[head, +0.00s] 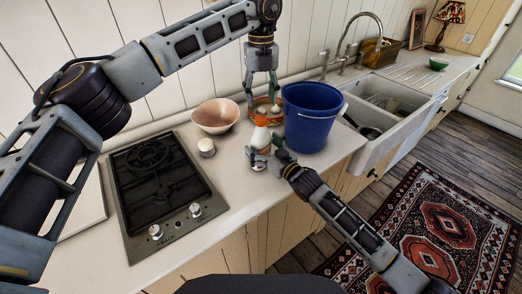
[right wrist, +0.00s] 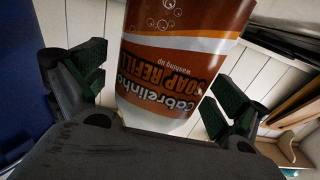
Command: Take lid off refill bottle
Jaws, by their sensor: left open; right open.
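The lid is too small to tell apart in the head view and outside the right wrist view.
The blue bucket (head: 312,115) stands close right of both grippers. A pinkish bowl (head: 215,115) and small white jar (head: 206,147) are at left, beside the hob (head: 160,190). The sink (head: 385,108) is at right.

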